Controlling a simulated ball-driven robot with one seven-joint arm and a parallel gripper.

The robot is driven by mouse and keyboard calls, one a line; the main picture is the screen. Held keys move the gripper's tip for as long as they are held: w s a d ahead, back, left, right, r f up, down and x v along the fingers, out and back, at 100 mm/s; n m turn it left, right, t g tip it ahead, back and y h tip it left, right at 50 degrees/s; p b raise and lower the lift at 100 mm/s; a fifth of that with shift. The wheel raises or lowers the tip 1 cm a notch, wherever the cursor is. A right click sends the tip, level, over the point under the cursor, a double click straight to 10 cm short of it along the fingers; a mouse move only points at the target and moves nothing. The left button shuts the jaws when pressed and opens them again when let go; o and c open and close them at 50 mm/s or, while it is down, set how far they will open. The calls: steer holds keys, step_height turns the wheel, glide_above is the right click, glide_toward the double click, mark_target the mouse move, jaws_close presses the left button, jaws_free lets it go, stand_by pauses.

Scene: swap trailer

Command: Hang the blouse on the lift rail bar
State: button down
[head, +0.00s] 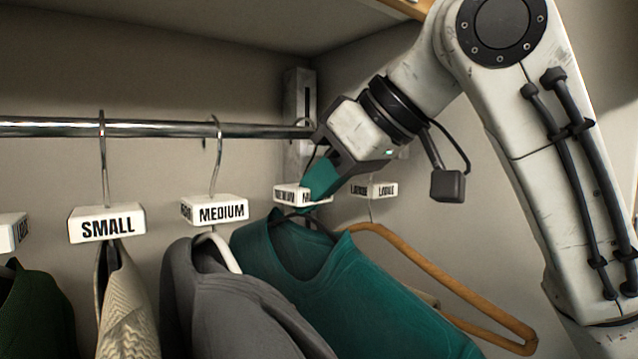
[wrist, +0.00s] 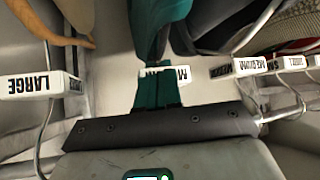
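The teal blouse (head: 350,285) hangs tilted on a hanger at centre right in the head view; its upper part also shows in the wrist view (wrist: 160,25). Its white MEDIUM size tag (head: 287,194) sits above its neck. My gripper (head: 318,188) has teal fingers that look close together at this tag, shut on the blouse's hanger just below the rail's right end. The tag also shows beyond the fingers in the wrist view (wrist: 181,73). The lift rail bar (head: 200,129) runs in from the left. The gripper hides most of the hanger's hook; I cannot tell whether it rests on the bar.
A grey garment (head: 225,305) under a MEDIUM tag (head: 220,211) hangs close to the blouse's left. A cream garment (head: 130,310) under a SMALL tag (head: 107,223) hangs farther left. A wooden hanger (head: 450,285) and a LARGE tag (head: 373,190) are behind right. A wall bracket (head: 299,95) stands by the bar's end.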

steer(key=c, duration=1.2)
jaws_free()
steer(key=shift+c, duration=0.2)
steer(key=shift+d+r, duration=0.1)
steer(key=b+v, duration=0.2)
steer(key=v, duration=0.8)
steer(key=shift+s+d+r, duration=0.15)
steer(key=shift+s+r, duration=0.05)
